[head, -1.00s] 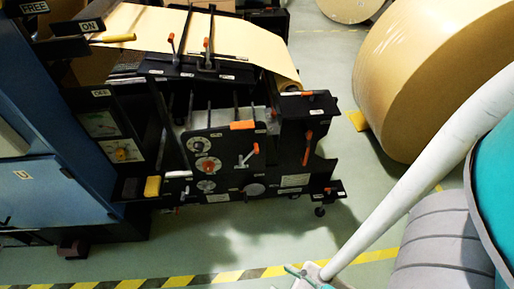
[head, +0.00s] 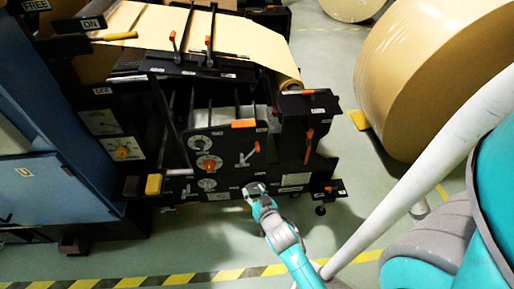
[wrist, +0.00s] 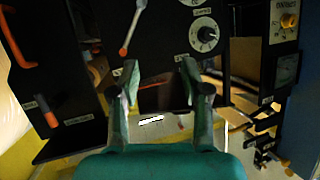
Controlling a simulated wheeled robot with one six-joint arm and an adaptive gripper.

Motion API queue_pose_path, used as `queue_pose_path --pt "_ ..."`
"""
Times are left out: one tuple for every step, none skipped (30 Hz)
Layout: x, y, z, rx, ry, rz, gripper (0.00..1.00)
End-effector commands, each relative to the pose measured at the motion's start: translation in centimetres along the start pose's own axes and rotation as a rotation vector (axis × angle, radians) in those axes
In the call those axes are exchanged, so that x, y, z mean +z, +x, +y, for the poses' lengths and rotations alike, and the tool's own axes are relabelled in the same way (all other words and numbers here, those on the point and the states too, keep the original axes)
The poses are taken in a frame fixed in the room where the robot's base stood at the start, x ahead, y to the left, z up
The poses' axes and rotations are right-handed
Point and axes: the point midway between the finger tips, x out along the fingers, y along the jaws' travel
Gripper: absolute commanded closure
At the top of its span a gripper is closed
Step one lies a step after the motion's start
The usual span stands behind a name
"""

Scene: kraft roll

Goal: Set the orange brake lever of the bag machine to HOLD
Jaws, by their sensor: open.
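The bag machine (head: 225,140) is black and carries several orange-handled levers; its small labels are too blurred to read, so I cannot tell which lever is the brake or where HOLD is. One grey lever with an orange tip (head: 250,152) is on the front panel, seen also in the wrist view (wrist: 130,35). A red-orange handle (head: 308,140) is on the right plate. A small orange-knobbed lever (head: 328,188) is on the low right bracket, also in the wrist view (wrist: 48,115). My gripper (head: 256,190) is open and empty before the panel's lower part; the wrist view (wrist: 160,75) shows its fingers apart.
A blue cabinet (head: 50,190) stands at the left. A big kraft roll (head: 425,80) lies at the right with a yellow chock (head: 358,119). A yellow-black floor stripe (head: 190,278) runs along the front. The floor between is clear.

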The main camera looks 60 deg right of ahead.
Motion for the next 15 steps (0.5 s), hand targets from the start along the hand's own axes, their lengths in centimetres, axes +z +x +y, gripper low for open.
queue_pose_path --pt "-1.3 2.1 1.0 0.034 0.021 0.009 0.53" --pt "-1.8 3.1 1.7 0.053 0.033 0.010 0.53" --pt "-2.6 4.4 2.4 0.077 0.048 0.012 0.53" --pt "-3.1 5.3 3.0 0.095 0.059 0.013 0.53" --pt "-3.7 6.1 3.6 0.111 0.068 0.015 0.53" --pt "-4.3 7.0 4.3 0.130 0.082 0.016 0.53" --pt "-4.8 7.6 4.8 0.143 0.090 0.017 0.53" --pt "-5.2 8.2 5.3 0.154 0.097 0.019 0.53" --pt "-5.6 8.8 5.8 0.168 0.106 0.019 0.53" --pt "-5.9 9.1 6.1 0.177 0.112 0.020 0.53" --pt "-6.2 9.4 6.4 0.184 0.116 0.020 0.53" --pt "-6.5 9.7 6.7 0.190 0.120 0.022 0.53" --pt "-6.6 9.9 6.8 0.194 0.122 0.022 0.53" --pt "-6.6 10.0 6.9 0.197 0.124 0.021 0.53" --pt "-6.7 10.2 7.0 0.199 0.126 0.020 0.53"
